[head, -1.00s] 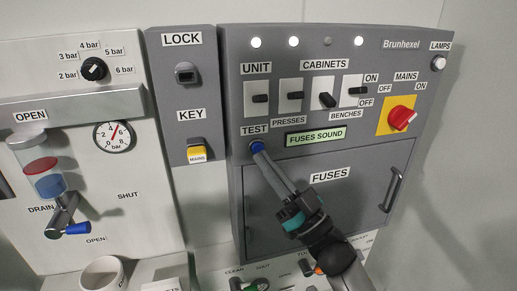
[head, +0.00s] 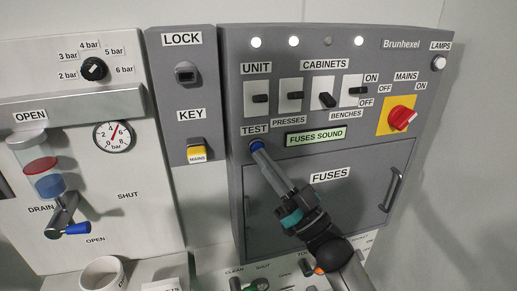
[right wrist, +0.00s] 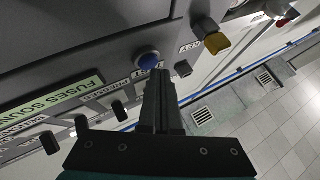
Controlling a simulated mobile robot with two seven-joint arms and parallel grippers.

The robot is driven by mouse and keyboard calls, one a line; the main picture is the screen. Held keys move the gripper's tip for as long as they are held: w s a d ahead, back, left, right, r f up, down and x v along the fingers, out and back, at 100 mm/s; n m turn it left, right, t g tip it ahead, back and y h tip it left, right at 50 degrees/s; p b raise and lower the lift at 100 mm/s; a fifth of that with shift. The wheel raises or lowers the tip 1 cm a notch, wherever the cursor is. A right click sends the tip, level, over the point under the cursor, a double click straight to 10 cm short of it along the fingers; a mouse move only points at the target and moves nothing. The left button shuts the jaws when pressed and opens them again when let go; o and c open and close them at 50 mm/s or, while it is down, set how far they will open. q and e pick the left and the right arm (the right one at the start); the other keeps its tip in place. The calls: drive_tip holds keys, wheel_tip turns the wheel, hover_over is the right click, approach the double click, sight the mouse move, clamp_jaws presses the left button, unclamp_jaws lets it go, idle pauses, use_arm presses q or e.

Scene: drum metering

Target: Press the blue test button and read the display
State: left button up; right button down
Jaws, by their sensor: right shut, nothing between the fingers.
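The blue test button (head: 256,145) is on the grey panel under the TEST label. It also shows in the right wrist view (right wrist: 148,61). My right gripper (head: 263,153) is shut and empty, its fingertips right at the button. I cannot tell whether they touch it. In the right wrist view the closed fingers (right wrist: 158,74) end just beside the button. The green display (head: 316,136) to the right of the button reads FUSES SOUND. My left gripper is not in view.
Toggle switches, including the unit switch (head: 260,98), sit above the button. The red mains switch (head: 401,117) is to the right. The yellow-tagged key (head: 197,153) is to the left. The fuses door (head: 350,160) lies behind my right arm. Three top lamps are lit; one is dark.

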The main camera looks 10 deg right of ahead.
drive_tip(key=shift+w, duration=0.45)
idle(0.7)
drive_tip(key=shift+s, duration=0.1)
drive_tip(key=shift+s+p, duration=0.4)
drive_tip(key=shift+s, duration=0.35)
drive_tip(key=s+p, duration=0.2)
drive_tip(key=s, duration=0.3)
drive_tip(key=shift+d, duration=0.1)
idle(0.7)
